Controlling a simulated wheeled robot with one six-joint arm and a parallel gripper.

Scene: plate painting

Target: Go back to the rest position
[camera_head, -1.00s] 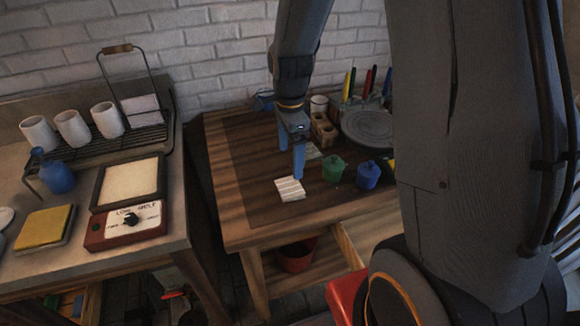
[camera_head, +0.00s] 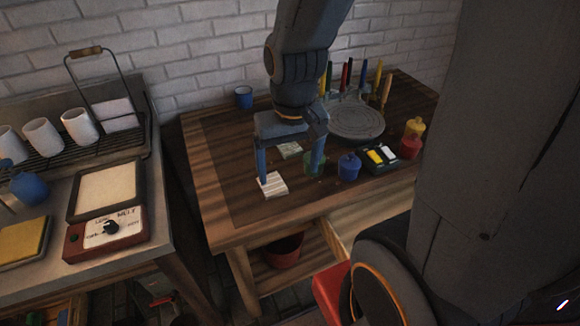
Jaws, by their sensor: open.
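My gripper (camera_head: 289,172) is open, with its two blue fingers pointing down over the wooden table (camera_head: 212,165). The fingers are wide apart and nothing shows held between them. The left finger is by a pale striped tile (camera_head: 274,188), and the right finger is in front of a green pot (camera_head: 309,168), partly hiding it. I cannot tell whether either finger touches anything. A second small tile (camera_head: 290,149) lies behind, seen between the fingers.
A blue pot (camera_head: 349,167), a dark paint box (camera_head: 381,159) and red (camera_head: 410,146) and yellow pots stand to the right. A round grey turntable (camera_head: 357,122) and upright tools are behind. A blue cup (camera_head: 243,97) stands at the back left. The table's left side is clear.

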